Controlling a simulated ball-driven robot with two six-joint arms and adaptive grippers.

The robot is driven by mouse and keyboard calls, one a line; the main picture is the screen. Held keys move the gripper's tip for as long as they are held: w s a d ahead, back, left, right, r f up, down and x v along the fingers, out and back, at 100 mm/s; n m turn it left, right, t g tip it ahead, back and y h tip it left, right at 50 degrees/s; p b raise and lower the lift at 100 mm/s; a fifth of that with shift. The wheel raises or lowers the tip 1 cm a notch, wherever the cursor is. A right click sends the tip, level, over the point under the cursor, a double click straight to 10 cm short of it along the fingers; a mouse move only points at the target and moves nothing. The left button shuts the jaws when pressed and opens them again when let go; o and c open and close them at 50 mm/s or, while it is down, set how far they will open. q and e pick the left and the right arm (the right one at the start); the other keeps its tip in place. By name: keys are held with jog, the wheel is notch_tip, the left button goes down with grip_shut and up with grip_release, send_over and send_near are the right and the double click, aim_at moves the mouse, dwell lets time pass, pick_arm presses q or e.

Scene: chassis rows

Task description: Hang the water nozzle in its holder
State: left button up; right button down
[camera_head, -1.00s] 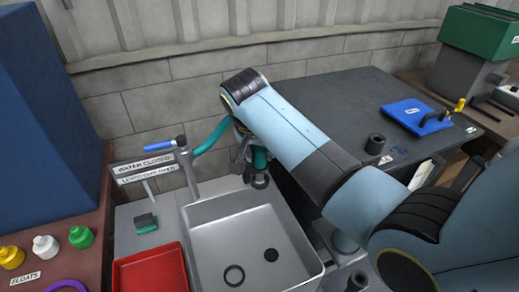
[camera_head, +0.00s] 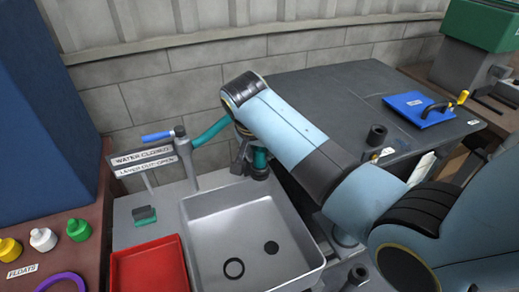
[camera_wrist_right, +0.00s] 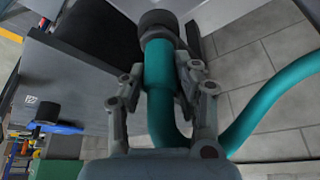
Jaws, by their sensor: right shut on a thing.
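The water nozzle has a teal grip (camera_wrist_right: 159,75) and a dark end (camera_wrist_right: 157,22). My right gripper (camera_wrist_right: 163,72) is shut on the teal grip, with one finger on each side in the wrist view. In the head view the nozzle (camera_head: 260,156) shows beside my right gripper (camera_head: 241,158), beyond the sink's back right corner. A dark ring-like part (camera_head: 260,173), perhaps the holder, is just below the nozzle. I cannot tell whether the nozzle's end is in it or only above it. My left gripper is not in view.
A grey sink (camera_head: 205,202) lies in front, with a red tray (camera_head: 150,270) to its left. A dark bench (camera_head: 330,88) stands right, bearing a blue board (camera_head: 415,107).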

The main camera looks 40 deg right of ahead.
jog(key=shift+f, duration=0.45)
jog(key=c, duration=0.9)
grip_release()
jog(key=v, duration=1.2)
jog(key=shift+a, duration=0.1)
